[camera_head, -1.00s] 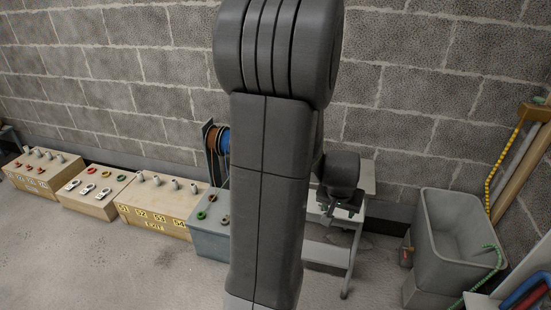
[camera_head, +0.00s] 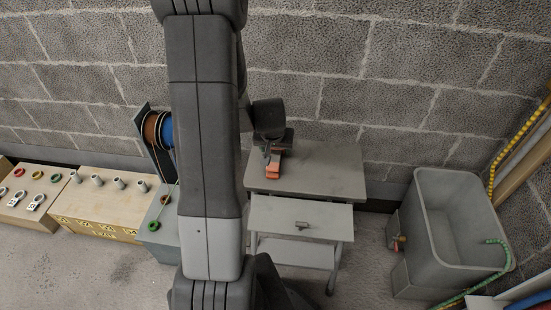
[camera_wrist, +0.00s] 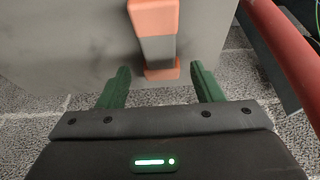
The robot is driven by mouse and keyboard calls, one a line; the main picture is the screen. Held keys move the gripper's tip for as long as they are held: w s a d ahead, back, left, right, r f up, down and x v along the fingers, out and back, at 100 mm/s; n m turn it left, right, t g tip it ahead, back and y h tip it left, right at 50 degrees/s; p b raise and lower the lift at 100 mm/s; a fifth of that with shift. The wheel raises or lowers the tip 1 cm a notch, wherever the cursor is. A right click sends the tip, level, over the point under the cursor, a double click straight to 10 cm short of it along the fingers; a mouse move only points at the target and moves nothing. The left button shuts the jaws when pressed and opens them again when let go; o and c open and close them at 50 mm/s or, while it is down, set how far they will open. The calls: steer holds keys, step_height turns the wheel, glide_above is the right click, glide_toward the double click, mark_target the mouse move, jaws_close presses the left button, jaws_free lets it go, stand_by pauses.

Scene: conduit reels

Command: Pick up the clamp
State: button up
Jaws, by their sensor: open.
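The clamp (camera_wrist: 158,48), orange at both ends and dark grey in the middle, lies on the grey table top (camera_head: 325,172). Its orange part shows in the head view (camera_head: 272,168), just below my gripper; the rest is hidden there. In the wrist view my gripper (camera_wrist: 162,82) has its two green fingers wide apart. The near orange end of the clamp is between and just ahead of the fingertips. No contact between fingers and clamp is visible.
The table has a front panel with a small handle (camera_head: 302,226). A grey tub (camera_head: 458,235) with a green hose (camera_head: 478,284) stands to the right. Wooden boxes (camera_head: 105,205) and a cable reel (camera_head: 158,128) are at left. A red bar (camera_wrist: 288,52) runs close by on the right in the wrist view.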

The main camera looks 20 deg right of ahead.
mark_target(276, 154)
steer(key=shift+b+x, duration=0.35)
steer(key=shift+x, duration=1.35)
steer(key=shift+f+b, duration=0.3)
steer(key=shift+b, duration=0.05)
steer(key=c, duration=1.1)
steer(key=shift+r, duration=0.1)
